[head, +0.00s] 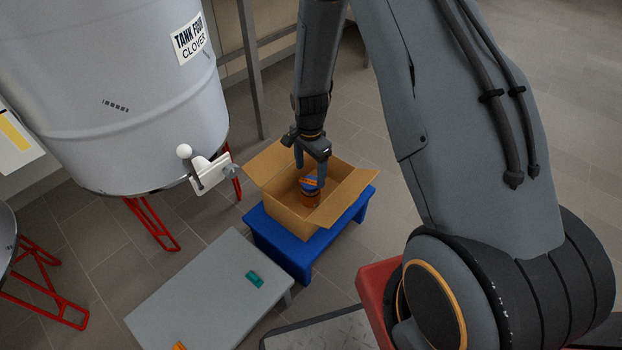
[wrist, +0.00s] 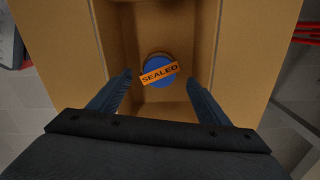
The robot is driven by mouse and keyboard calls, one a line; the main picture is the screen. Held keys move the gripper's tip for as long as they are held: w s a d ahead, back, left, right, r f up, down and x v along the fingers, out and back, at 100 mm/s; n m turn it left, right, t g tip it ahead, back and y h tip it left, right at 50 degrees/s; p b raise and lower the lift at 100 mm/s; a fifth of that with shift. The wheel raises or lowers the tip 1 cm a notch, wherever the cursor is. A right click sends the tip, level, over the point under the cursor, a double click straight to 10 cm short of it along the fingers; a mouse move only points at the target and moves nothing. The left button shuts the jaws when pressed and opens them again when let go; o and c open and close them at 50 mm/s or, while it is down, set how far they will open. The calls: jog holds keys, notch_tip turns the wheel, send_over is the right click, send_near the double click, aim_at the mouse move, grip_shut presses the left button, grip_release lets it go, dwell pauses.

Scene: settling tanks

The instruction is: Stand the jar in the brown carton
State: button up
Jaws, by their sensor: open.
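The jar (head: 310,197) stands upright inside the brown carton (head: 284,211), amber-bodied with a blue lid and an orange label. In the wrist view the jar (wrist: 158,78) shows from above, its label reading "SEALED" across the blue lid. The open carton (wrist: 65,50) has its flaps spread and sits on a blue stool. My gripper (head: 312,165) is open above the carton, pointing down. In the wrist view its two fingers stand apart on either side of the jar, with gaps to it. The jar's base is hard to see.
The blue stool (head: 305,256) bears the carton. A grey table (head: 205,290) beside it holds a teal item (head: 254,279) and an orange item (head: 179,346). A large tank (head: 120,90) on red legs stands at the left, its valve (head: 208,170) near the carton.

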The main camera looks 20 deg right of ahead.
notch_tip(320, 180, up, 3)
jog(key=s+a+r+n, duration=0.4)
jog(key=s+a+r, duration=0.15)
jog(key=r, duration=0.35)
jog(key=s+a+r+n, duration=0.5)
jog(key=a+r, duration=0.1)
jog(key=r, duration=0.2)
jog(key=s+a+r+n, duration=0.2)
jog(key=s+r+n, duration=0.3)
jog(key=s, duration=0.4)
jog(key=s+a+r+n, duration=0.1)
jog(key=s+r+n, duration=0.4)
jog(key=s, duration=0.4)
jog(key=shift+a+y, duration=0.3)
jog(key=shift+a, duration=0.1)
jog(key=shift+w+r, duration=0.1)
